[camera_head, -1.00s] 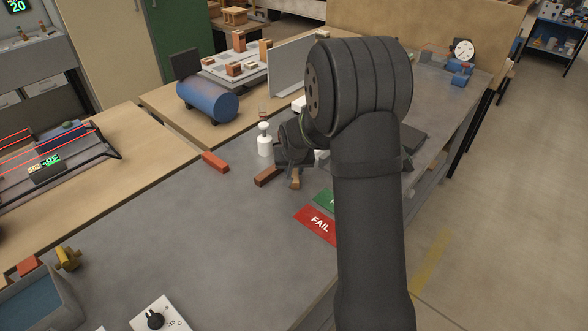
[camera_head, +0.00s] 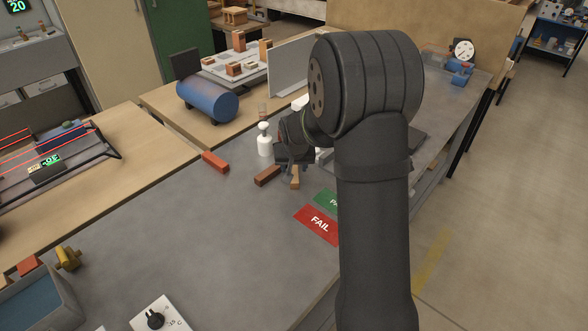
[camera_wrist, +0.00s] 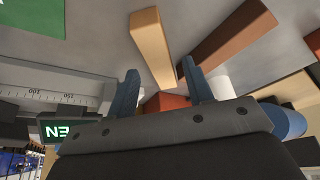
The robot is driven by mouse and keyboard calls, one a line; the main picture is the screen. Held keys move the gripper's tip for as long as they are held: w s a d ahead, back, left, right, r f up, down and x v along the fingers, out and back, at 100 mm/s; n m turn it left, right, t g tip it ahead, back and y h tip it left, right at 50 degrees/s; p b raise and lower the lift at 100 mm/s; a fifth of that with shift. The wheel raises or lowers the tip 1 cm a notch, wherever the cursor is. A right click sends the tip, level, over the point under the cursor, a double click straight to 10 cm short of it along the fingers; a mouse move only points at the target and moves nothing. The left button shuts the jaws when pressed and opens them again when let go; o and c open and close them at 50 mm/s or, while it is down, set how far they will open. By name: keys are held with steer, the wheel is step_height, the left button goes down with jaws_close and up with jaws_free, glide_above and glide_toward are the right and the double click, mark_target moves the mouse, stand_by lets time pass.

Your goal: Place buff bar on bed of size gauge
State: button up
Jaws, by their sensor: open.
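The buff bar (camera_wrist: 153,47) lies on the grey bench top. In the head view the bar (camera_head: 295,178) shows just in front of my gripper (camera_head: 297,158), which partly covers its far end. In the wrist view my gripper (camera_wrist: 158,78) has its two blue fingers apart with nothing held between them. The near end of the bar shows in the gap between the fingertips; whether they are level with it I cannot tell. A pale scale with ruled marks and numbers (camera_wrist: 55,92), which looks like the size gauge, lies left of the fingers. My arm hides most of it in the head view.
A dark red-brown bar (camera_head: 267,176) lies close left of the buff bar, and an orange bar (camera_head: 215,162) farther left. A white post (camera_head: 265,142) stands behind them. A red FAIL card (camera_head: 318,223) and a green card (camera_head: 327,200) lie in front. The bench's front middle is clear.

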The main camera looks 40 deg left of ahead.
steer(key=shift+o, duration=0.4)
steer(key=v, duration=1)
steer(key=v, duration=0.5)
glide_above(295, 177)
step_height(295, 177, down, 10)
steer(key=shift+x, duration=3.2)
steer(key=shift+w+a+r, duration=0.1)
steer(key=shift+a, duration=0.1)
jaws_close()
